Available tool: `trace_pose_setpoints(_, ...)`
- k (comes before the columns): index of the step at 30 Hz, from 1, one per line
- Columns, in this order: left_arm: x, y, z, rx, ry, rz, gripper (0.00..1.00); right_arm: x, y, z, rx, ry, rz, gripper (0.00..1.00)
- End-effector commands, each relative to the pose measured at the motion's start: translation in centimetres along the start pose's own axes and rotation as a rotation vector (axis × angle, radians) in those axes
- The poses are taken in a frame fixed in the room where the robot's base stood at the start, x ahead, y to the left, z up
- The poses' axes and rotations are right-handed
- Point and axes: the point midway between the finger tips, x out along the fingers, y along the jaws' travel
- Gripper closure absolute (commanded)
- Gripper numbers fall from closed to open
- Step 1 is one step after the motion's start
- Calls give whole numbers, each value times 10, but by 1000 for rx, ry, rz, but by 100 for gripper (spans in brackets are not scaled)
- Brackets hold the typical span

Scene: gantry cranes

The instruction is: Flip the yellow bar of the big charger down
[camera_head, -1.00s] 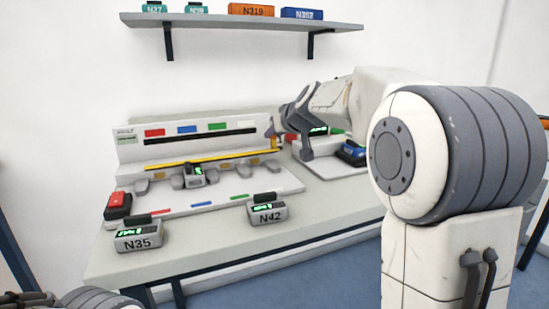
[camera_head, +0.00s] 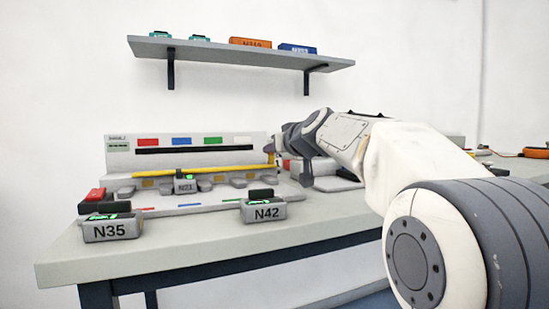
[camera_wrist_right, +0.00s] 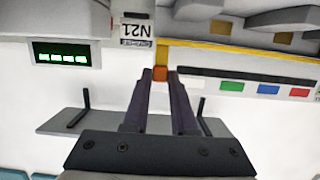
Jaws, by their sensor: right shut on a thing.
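The big charger (camera_head: 118,150) stands on the table, a pale unit with coloured labels on its upright back panel. Its yellow bar (camera_head: 215,169) runs across the front, low over the slots, with a short upright yellow end at the right. My right gripper (camera_head: 271,153) is at that right end. In the right wrist view the bar (camera_wrist_right: 225,56) shows at the top, and the right gripper (camera_wrist_right: 160,78) is shut on its orange-yellow end. A battery marked N23 (camera_head: 185,187) sits in a charger slot and partly covers the bar. My left gripper is out of view.
Batteries N35 (camera_head: 111,230) and N42 (camera_head: 263,211) stand on the front of the table (camera_head: 190,250). A red-topped block (camera_head: 94,196) is at the charger's left. A second device (camera_head: 335,183) is partly behind my right arm. A wall shelf (camera_head: 225,55) holds several boxes.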

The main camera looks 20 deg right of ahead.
Motion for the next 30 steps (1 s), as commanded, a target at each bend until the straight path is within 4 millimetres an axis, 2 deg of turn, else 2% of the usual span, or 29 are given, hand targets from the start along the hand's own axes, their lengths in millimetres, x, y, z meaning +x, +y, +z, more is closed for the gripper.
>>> trace_pose_setpoints(12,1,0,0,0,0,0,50,0,1,1,0,1,2,100)
trace_pose_setpoints(13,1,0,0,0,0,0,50,0,1,1,0,1,2,64)
trace_pose_setpoints(14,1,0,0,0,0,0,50,0,1,1,0,1,2,52)
trace_pose_setpoints(15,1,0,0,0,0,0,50,0,1,1,0,1,2,45)
trace_pose_setpoints(25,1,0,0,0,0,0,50,-2,0,0,0,3,1,45)
trace_pose_setpoints(30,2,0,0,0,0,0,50,-23,1,0,-1,4,3,45)
